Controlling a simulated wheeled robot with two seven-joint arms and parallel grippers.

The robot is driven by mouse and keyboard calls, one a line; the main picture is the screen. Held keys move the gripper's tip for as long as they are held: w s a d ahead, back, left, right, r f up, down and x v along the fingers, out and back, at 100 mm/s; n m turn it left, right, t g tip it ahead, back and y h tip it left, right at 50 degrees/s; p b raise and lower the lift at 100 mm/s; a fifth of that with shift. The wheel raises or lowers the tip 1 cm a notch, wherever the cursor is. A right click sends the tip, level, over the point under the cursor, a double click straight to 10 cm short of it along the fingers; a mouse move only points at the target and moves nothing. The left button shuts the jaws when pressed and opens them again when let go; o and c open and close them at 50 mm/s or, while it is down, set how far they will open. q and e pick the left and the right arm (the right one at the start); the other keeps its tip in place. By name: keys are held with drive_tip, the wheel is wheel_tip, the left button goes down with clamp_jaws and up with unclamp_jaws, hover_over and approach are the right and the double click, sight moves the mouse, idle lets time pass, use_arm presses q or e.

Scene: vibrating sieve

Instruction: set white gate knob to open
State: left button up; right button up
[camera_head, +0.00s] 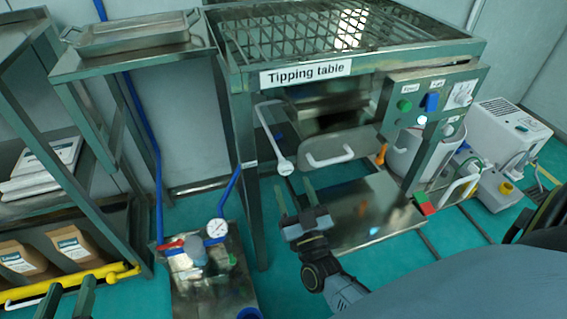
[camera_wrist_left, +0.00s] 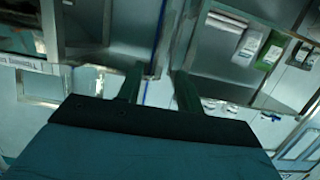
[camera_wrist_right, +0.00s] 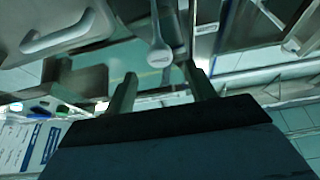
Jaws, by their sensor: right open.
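A white lever with a round knob end (camera_head: 285,168) hangs at the left front of the tipping table (camera_head: 306,73); I take it to be the white gate knob. It also shows in the right wrist view (camera_wrist_right: 160,57), just beyond and between the fingertips. My right gripper (camera_head: 297,195) is open and empty, below the knob in the head view and apart from it. My left gripper (camera_head: 70,296) is open and empty at the lower left. It shows in the left wrist view (camera_wrist_left: 157,75) too.
A white handle (camera_head: 330,158) sits on the metal front right of the knob. A control panel (camera_head: 430,105) with green and blue controls is at the right. A gauge (camera_head: 217,228) stands lower left, and a yellow rail (camera_head: 75,283) runs near my left gripper.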

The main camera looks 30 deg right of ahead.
sight(286, 171)
drive_tip(key=b+x, duration=0.1)
drive_tip(key=x, duration=0.6)
drive_tip(key=shift+w+f, duration=0.1)
drive_tip(key=shift+w+d+r+b, duration=0.15)
drive_tip(key=shift+w+r+b, duration=0.15)
drive_tip(key=shift+w, duration=0.3)
use_arm(q)
wheel_tip(286, 171, up, 8)
drive_tip(key=d+t+h, duration=0.1)
drive_tip(key=t+h, duration=0.1)
drive_tip(key=t, duration=0.3)
drive_tip(key=shift+d+f, duration=0.2)
drive_tip(key=shift+d, duration=0.05)
drive_tip(key=shift+w, duration=0.1)
use_arm(e)
clamp_jaws()
